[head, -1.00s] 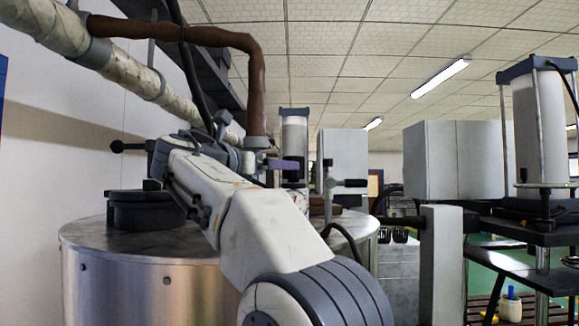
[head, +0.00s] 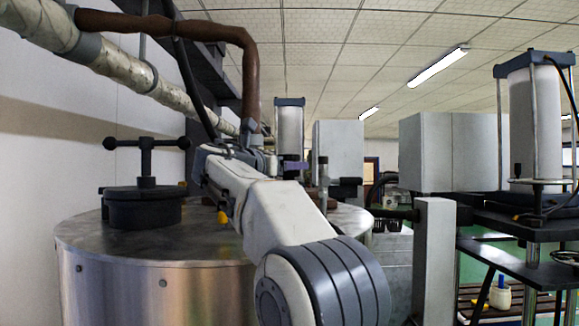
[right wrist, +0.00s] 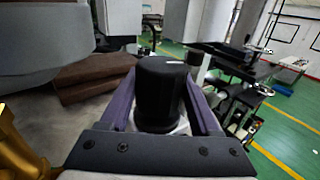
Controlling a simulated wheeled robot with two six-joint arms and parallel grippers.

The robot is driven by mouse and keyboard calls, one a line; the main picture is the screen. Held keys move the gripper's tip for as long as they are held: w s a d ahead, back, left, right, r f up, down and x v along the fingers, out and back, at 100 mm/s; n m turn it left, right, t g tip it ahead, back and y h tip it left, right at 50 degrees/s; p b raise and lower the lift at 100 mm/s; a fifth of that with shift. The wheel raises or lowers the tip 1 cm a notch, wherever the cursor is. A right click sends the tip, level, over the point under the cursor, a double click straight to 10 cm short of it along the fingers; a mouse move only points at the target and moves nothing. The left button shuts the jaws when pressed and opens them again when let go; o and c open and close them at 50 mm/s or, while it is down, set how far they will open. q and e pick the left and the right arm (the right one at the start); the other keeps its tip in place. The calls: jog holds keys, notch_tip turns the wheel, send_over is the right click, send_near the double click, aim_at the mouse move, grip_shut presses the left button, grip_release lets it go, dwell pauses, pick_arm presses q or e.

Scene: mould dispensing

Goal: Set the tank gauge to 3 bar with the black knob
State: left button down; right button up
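The black knob (right wrist: 160,92) stands upright between the purple fingers of my right gripper (right wrist: 160,100) in the right wrist view. The fingers flank it closely, one on each side; whether both press on it cannot be told. In the head view my right arm reaches over the steel tank (head: 150,262), and a small purple part of the gripper (head: 243,170) shows behind the arm. The knob is hidden there by my arm. The gauge face and its needle cannot be made out in either current view. My left gripper is not in view.
A black T-handle clamp (head: 144,205) stands on the tank lid, left of my arm. A brown pipe (head: 250,80) comes down behind the arm.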

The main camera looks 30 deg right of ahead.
jog(key=shift+c, duration=1.4)
jog(key=n+t+y+b, duration=0.1)
jog(key=n+t, duration=0.1)
jog(key=shift+s+t, duration=0.1)
jog(key=shift+t, duration=0.2)
jog(key=shift+d+n+t+y, duration=0.1)
jog(key=shift+n+t+y, duration=0.6)
jog(key=shift+t+y, duration=0.2)
jog(key=shift+r+n+t+y+p, duration=0.2)
jog(key=shift+n+t+y+p, duration=0.35)
jog(key=shift+n+t+y, duration=0.5)
jog(key=shift+n+t+y+p, duration=0.65)
jog(key=shift+y+p, duration=0.1)
jog(key=shift+y, duration=0.2)
jog(key=shift+f+n+t+y, duration=0.1)
jog(key=shift+n+t+y, duration=0.2)
jog(key=shift+y, duration=0.1)
